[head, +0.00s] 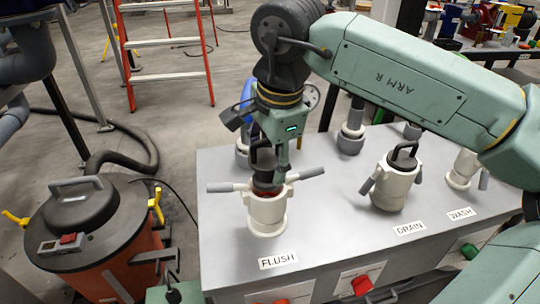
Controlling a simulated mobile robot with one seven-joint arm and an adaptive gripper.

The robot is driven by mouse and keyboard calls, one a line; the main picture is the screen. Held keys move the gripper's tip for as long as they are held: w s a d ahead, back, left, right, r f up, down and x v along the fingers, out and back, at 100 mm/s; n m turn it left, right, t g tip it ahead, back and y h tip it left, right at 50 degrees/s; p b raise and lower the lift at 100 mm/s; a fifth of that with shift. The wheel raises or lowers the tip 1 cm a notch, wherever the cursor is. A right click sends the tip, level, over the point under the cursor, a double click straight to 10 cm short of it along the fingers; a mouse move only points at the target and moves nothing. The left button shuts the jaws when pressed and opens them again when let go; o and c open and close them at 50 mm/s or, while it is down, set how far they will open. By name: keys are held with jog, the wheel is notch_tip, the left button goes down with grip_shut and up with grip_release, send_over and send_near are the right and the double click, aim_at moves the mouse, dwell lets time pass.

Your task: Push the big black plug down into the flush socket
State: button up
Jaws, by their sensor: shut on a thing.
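The flush socket (267,215) is a cream-white upright cylinder on the grey bench, behind the FLUSH label (278,260). Its two grey-tipped lever arms stick out to the left and right. The big black plug (265,160) stands upright at the socket's mouth, with a dark red band low on it at the rim. How deep it sits inside is hidden by the socket wall. My gripper (281,165) points down directly above the socket and is shut on the plug. Its fingers partly cover the plug's top.
The drain socket (392,190) stands to the right with a black-handled plug in it and its levers down. The wash socket (462,170) is farther right. More fittings stand behind. An orange drum (100,255) with a dark lid is at the left.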

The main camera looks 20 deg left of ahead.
jog(key=shift+s+d+b+x, duration=0.1)
jog(key=shift+b+x, duration=0.45)
jog(key=shift+x, duration=0.2)
jog(key=shift+s+d+b+x, duration=0.1)
jog(key=shift+d+b+x, duration=0.05)
jog(key=shift+b+x, duration=0.5)
jog(key=shift+f, duration=0.15)
jog(key=o, duration=1.3)
